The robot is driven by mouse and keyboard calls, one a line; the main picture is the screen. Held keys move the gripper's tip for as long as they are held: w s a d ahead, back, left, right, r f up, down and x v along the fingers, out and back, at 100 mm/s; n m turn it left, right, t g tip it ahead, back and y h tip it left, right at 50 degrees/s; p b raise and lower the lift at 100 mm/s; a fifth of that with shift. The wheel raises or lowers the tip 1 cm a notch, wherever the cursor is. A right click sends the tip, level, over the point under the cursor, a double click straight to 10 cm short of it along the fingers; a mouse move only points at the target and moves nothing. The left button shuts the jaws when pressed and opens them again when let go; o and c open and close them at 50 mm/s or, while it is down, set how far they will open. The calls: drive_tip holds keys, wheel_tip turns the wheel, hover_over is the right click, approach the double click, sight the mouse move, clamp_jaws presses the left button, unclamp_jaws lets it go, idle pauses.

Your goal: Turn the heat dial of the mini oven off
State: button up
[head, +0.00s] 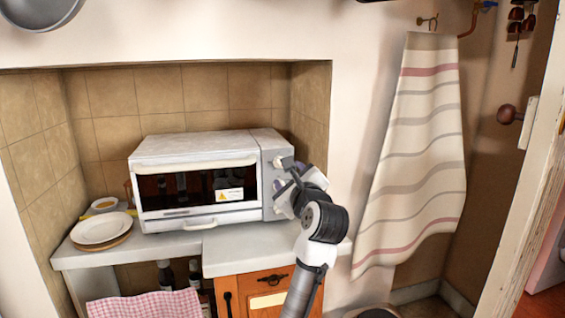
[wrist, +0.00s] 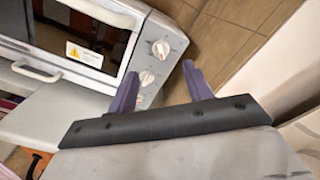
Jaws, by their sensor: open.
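The mini oven (head: 200,150) is a white box with a glass door, standing in a tiled alcove. Its right-hand control panel (wrist: 172,36) carries round pale dials: an upper dial (wrist: 160,48) and a lower dial (wrist: 147,77) show in the wrist view. I cannot tell which is the heat dial. In the head view one dial (head: 284,162) shows above my gripper (head: 283,183), which covers the panel below it. Contact cannot be made out.
A stack of plates (head: 100,229) and a small bowl (head: 104,204) stand left of the oven on the worktop (head: 250,250). A striped towel (head: 415,150) hangs on the right. The alcove's right wall (head: 311,105) is close to the oven panel.

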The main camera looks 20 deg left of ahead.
sight(279, 163)
drive_tip(key=p+x, duration=0.1)
drive_tip(key=x, duration=0.8)
drive_tip(key=shift+w+p, duration=0.1)
drive_tip(key=shift+p, duration=0.25)
drive_tip(key=shift+c, duration=0.4)
drive_tip(key=c, duration=0.9)
